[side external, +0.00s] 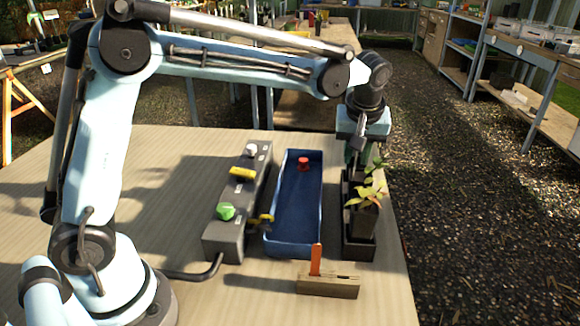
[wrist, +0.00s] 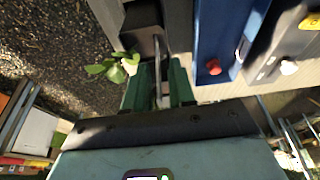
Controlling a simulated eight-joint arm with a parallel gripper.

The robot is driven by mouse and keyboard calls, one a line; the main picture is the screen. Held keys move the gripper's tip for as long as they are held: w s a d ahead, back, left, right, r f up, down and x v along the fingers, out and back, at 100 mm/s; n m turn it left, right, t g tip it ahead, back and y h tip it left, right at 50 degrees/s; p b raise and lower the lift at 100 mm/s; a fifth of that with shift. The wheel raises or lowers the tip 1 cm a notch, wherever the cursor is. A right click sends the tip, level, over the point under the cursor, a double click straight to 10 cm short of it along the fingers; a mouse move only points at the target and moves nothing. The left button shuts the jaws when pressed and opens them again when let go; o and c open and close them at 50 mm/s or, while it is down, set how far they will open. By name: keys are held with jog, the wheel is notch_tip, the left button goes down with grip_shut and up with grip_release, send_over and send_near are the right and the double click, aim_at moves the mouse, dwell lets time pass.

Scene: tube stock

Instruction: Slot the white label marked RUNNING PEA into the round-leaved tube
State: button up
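My gripper (wrist: 158,82) points down at the far end of the black tube tray (side external: 359,250); the arm partly hides this spot in the side view. Its two green fingers show in the wrist view with a narrow gap and a thin greyish strip (wrist: 157,72) between them. I cannot tell if this strip is the white label, and no lettering is readable. A dark tube (wrist: 143,28) lies just beyond the fingertips, with rounded green leaves (wrist: 112,67) beside it. A nearer tube (side external: 363,221) holds a plant with pointed yellow-green leaves (side external: 367,194).
An orange label (side external: 316,259) stands upright in a wooden block (side external: 328,287) at the table's front. A blue tray (side external: 291,245) with a red knobbed object (side external: 303,163) lies left of the tubes. A grey control box (side external: 222,240) is further left. The table edge is close on the right.

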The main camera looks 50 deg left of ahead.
jog(key=shift+o, duration=0.3)
jog(key=v, duration=1.2)
